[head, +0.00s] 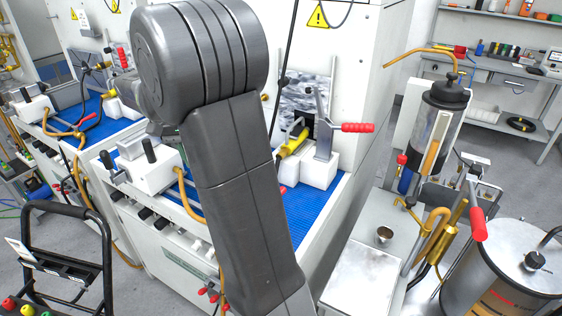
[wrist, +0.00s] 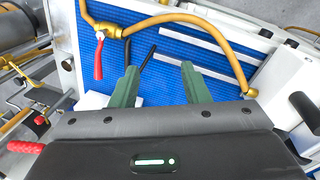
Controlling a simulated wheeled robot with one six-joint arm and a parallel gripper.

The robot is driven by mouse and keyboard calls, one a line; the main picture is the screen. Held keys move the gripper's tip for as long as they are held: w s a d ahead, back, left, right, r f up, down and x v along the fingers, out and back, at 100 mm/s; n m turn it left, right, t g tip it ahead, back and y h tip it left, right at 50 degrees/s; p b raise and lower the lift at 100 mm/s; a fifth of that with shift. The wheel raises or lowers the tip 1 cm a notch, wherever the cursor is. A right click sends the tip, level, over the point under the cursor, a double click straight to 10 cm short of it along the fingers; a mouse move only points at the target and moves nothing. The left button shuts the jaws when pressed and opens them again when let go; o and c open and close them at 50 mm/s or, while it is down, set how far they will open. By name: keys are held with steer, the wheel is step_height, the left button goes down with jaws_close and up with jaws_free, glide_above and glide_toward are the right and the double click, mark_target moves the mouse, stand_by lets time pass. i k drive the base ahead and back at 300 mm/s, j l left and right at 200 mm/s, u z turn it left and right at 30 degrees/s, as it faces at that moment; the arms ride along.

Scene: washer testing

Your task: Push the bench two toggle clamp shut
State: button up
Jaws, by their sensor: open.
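In the head view a grey metal toggle clamp (head: 322,130) stands on a white block on the nearer bench. Its red handle (head: 358,127) lies level and points right. A yellow fitting (head: 293,143) sits just left of it. A second clamp with an upright red handle (head: 123,57) is on the bench further left; no label shows which is bench two. In the wrist view my gripper (wrist: 160,70) is open, its green fingers apart and empty above the blue mat (wrist: 185,50). My arm hides most of my gripper in the head view.
The wrist view shows a hose with a red valve lever (wrist: 98,58) beyond the fingers and a red handle (wrist: 25,147) at lower left. A metal cart with a glass cylinder (head: 437,135) stands right of the bench. A white block with black knobs (head: 150,160) is left of my arm.

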mark_target(362, 128)
steer(key=l+z, duration=0.7)
steer(key=l, duration=0.2)
steer(key=i+l+z, duration=0.1)
steer(key=l+z, duration=0.25)
